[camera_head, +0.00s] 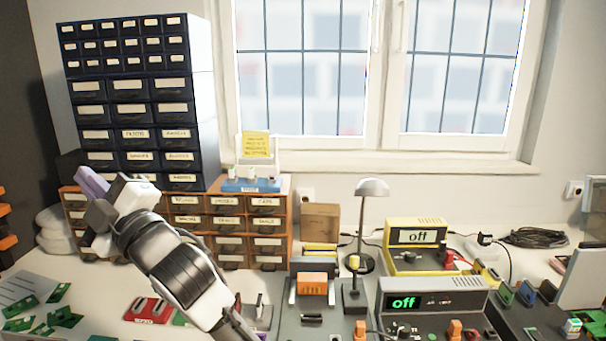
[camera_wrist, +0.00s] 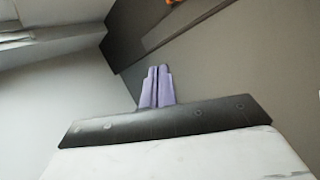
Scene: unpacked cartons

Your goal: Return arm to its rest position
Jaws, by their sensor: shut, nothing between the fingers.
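My arm reaches up from the bottom of the head view to the left, in front of the drawer cabinets. My gripper (camera_head: 90,183) is at its end, with purple fingers pointing up and left, beside the lower left of the dark drawer stack. In the wrist view the two purple fingers (camera_wrist: 156,86) lie side by side, shut, with nothing held. Past them the wrist view shows a pale wall and a dark grey surface. I cannot tell from the head view whether the gripper touches the cabinet.
A dark drawer stack (camera_head: 135,109) stands on an orange drawer cabinet (camera_head: 268,223) behind my arm. A desk lamp (camera_head: 370,188), a yellow meter (camera_head: 417,236) and a grey meter (camera_head: 432,301) stand to the right. Green boards (camera_head: 58,293) and a red part (camera_head: 147,310) lie in front.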

